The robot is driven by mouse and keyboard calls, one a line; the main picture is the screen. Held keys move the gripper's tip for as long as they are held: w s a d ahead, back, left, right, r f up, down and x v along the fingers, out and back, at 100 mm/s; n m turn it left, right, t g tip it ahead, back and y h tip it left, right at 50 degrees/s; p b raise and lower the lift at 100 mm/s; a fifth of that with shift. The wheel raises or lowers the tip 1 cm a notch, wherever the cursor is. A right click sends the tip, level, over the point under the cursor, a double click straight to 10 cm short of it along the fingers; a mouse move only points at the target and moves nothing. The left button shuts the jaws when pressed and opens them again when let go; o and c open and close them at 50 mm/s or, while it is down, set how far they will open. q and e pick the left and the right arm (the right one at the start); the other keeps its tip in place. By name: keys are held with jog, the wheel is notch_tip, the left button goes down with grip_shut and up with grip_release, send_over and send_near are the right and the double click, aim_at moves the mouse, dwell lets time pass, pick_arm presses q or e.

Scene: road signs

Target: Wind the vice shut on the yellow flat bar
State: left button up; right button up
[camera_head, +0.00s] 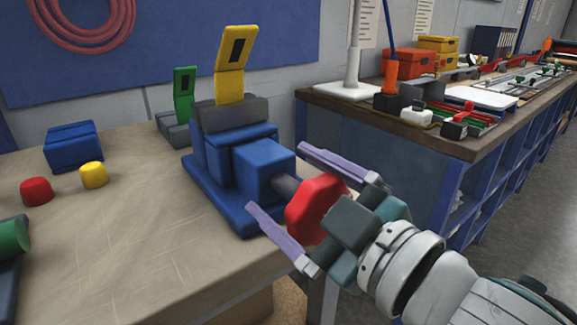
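The blue vice (209,171) stands on the near workbench. The yellow flat bar (230,83) rises upright, slightly tilted, from the grey jaws (232,115); whether the jaws touch it is hidden. A red knob (312,203) sits on the dark screw at the vice's right front. My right gripper (276,177) straddles the knob, with one purple finger above it and one below. A narrow gap shows at the lower finger; contact at the upper finger is unclear. My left gripper is out of view.
A green bar (184,94) stands in a grey block behind the vice. A blue block (72,147), a red cap (37,191) and a yellow cap (94,175) lie left. A green cylinder (12,238) is at the left edge. The bench front is clear.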

jog(key=c, duration=0.9)
jog(key=shift+m, duration=0.3)
